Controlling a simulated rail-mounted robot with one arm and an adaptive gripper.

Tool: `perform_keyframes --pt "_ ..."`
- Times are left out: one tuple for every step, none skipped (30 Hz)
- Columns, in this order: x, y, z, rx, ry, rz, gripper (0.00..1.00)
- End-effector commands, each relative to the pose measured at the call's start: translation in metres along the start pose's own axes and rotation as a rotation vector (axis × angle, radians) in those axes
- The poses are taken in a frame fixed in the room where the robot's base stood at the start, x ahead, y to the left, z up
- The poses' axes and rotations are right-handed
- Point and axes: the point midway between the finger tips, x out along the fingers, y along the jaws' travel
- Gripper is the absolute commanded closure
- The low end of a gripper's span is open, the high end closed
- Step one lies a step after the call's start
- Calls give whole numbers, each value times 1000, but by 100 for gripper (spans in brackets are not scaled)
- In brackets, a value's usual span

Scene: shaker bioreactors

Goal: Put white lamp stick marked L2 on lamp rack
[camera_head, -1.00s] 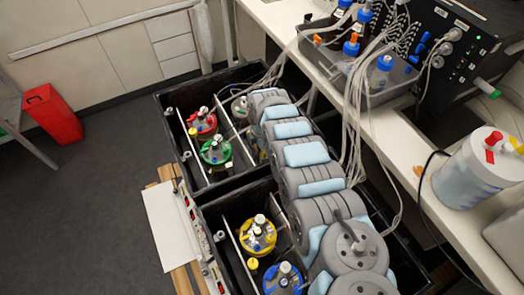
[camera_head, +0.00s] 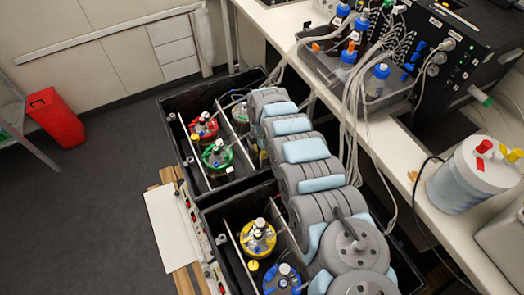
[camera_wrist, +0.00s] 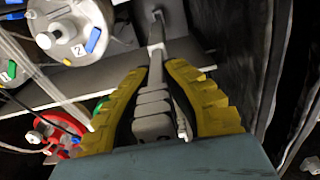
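In the wrist view, a pale grey-white stick-like thing (camera_wrist: 152,107) with a ribbed thick part lies between the yellow fingers of my gripper (camera_wrist: 158,68). Its thin far end runs beyond the fingertips toward the top of the picture. No L2 mark is readable on it, so I cannot tell for sure that it is the lamp stick. The fingertips are close on either side of its thin part; whether they press on it is not clear. In the head view the gripper is hidden behind my grey arm. I cannot make out the lamp rack in either view.
Black boxes (camera_head: 236,204) hold vessels with red (camera_head: 204,130), green (camera_head: 217,155), yellow (camera_head: 257,238) and blue (camera_head: 282,281) lids. A lid marked 2 (camera_wrist: 77,49) and a dark wall (camera_wrist: 228,50) flank the gripper. Tubes hang beside the white bench (camera_head: 400,153).

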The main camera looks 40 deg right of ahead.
Motion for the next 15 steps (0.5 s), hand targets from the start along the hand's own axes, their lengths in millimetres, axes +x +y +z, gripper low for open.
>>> perform_keyframes --pt "-8 0 0 0 0 -1 100" --pt "-10 0 0 0 0 -1 100" --pt "-14 0 0 0 0 -1 100" --pt "-16 0 0 0 0 -1 100" --pt "-18 0 0 0 0 -1 100" --pt "-22 0 0 0 0 -1 100" --pt "-24 0 0 0 0 -1 100" --pt "-26 0 0 0 0 -1 100" --pt "-30 0 0 0 0 -1 100" --pt "-32 0 0 0 0 -1 100" --pt "-34 0 0 0 0 0 100" --pt "-38 0 0 0 0 0 100" --pt "-40 0 0 0 0 0 100" --pt "-43 0 0 0 0 0 100" --pt "-46 0 0 0 0 1 100"
